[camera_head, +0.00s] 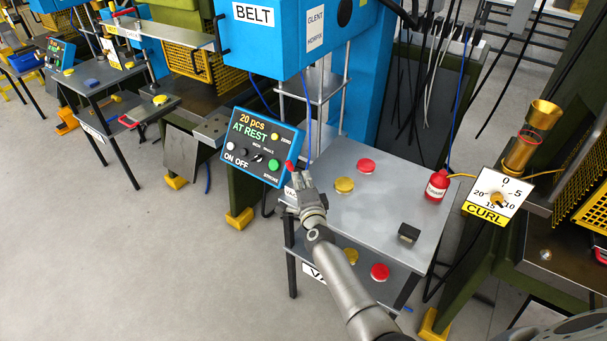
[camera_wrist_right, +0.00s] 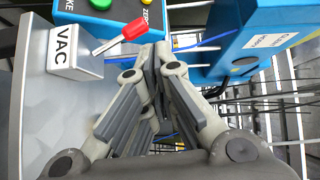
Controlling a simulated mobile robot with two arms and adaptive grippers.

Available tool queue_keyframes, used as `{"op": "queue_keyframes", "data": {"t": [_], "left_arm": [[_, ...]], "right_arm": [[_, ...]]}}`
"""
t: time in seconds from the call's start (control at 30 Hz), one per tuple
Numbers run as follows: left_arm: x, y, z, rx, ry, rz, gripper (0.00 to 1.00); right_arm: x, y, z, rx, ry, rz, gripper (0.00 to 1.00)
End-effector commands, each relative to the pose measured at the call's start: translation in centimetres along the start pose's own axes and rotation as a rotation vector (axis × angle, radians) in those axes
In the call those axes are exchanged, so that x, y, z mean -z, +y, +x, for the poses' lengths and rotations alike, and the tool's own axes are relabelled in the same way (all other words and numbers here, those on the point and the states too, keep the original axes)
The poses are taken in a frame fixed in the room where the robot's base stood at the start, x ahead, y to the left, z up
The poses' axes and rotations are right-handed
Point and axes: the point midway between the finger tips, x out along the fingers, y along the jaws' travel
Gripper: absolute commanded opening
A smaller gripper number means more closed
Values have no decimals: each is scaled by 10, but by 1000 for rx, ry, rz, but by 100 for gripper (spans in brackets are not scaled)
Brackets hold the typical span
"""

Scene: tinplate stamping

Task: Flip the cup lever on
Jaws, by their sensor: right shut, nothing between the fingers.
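A small grey box marked VAC (camera_wrist_right: 75,53) carries a thin metal lever with a red tip (camera_wrist_right: 135,29), which slants up and right in the right wrist view. The red tip (camera_head: 290,165) also shows in the head view, beside the blue control panel at the table's left corner. My right gripper (camera_head: 297,177) is right at this corner, shut and empty. In the right wrist view its fingertips (camera_wrist_right: 162,58) are just right of and below the red tip. I cannot tell whether they touch the lever. My left gripper is not in view.
The blue control panel (camera_head: 262,146) stands close behind the lever. The grey table (camera_head: 380,210) bears red and yellow discs, a red bottle (camera_head: 437,186) and a small black block (camera_head: 408,234). A CURL dial (camera_head: 497,196) stands to the right. Open floor lies left.

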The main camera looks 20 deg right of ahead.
Motion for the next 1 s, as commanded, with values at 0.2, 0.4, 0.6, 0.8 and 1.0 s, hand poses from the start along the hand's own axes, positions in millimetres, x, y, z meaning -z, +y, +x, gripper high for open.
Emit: {"op": "queue_keyframes", "data": {"t": [0.2, 0.4, 0.6, 0.8, 1.0], "left_arm": [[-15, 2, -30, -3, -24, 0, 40], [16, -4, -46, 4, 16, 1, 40], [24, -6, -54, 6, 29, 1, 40], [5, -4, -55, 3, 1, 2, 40], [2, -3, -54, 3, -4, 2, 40]], "right_arm": [[-1, -14, -34, 0, -1, 0, 0], [-2, -20, -63, 0, -1, -1, 0], [-2, -22, -80, 1, -1, 0, 0], [-2, -22, -83, 2, 0, 0, 0], [-2, -21, -82, 2, 0, 0, 0]]}}
